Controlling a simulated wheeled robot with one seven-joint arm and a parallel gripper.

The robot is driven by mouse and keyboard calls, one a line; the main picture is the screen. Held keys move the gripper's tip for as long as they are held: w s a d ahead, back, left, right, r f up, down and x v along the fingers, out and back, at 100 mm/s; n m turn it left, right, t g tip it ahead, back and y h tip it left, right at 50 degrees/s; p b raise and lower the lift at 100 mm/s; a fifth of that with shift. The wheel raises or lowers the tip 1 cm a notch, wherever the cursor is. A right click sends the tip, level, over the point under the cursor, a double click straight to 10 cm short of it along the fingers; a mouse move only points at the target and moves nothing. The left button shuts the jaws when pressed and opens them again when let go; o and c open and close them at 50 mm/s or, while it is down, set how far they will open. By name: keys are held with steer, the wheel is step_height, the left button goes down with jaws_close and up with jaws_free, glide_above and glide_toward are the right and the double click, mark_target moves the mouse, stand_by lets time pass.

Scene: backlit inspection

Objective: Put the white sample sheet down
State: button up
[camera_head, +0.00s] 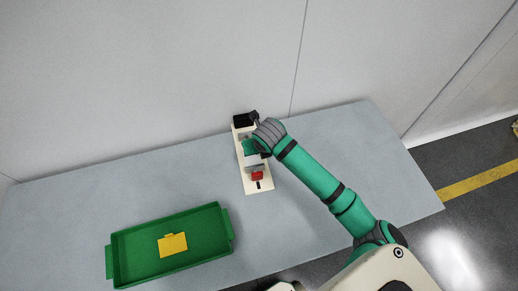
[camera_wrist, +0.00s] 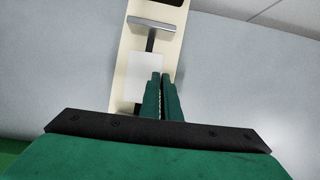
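The white sample sheet (camera_wrist: 143,72) shows in the wrist view as a pale rectangle over the cream base of a fixture. In the head view a small pale patch of it (camera_head: 253,161) shows below my gripper. My gripper (camera_wrist: 162,80) has its two green fingers close together at the sheet's right side, shut on it with a thin slit between them. The left finger hides part of the sheet. I cannot tell whether the sheet touches the base. In the head view my wrist partly covers the gripper (camera_head: 252,148).
The cream fixture base (camera_head: 260,187) bears a red part (camera_head: 257,175) at its near end and a black part (camera_head: 242,120) at its far end. A green tray (camera_head: 121,246) with a yellow sheet (camera_head: 172,244) stands left. The grey table (camera_head: 330,140) is otherwise clear, with a wall behind.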

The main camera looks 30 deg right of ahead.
steer(key=o, duration=0.4)
steer(key=shift+c, duration=0.2)
steer(key=shift+r, duration=0.1)
steer(key=v, duration=1.2)
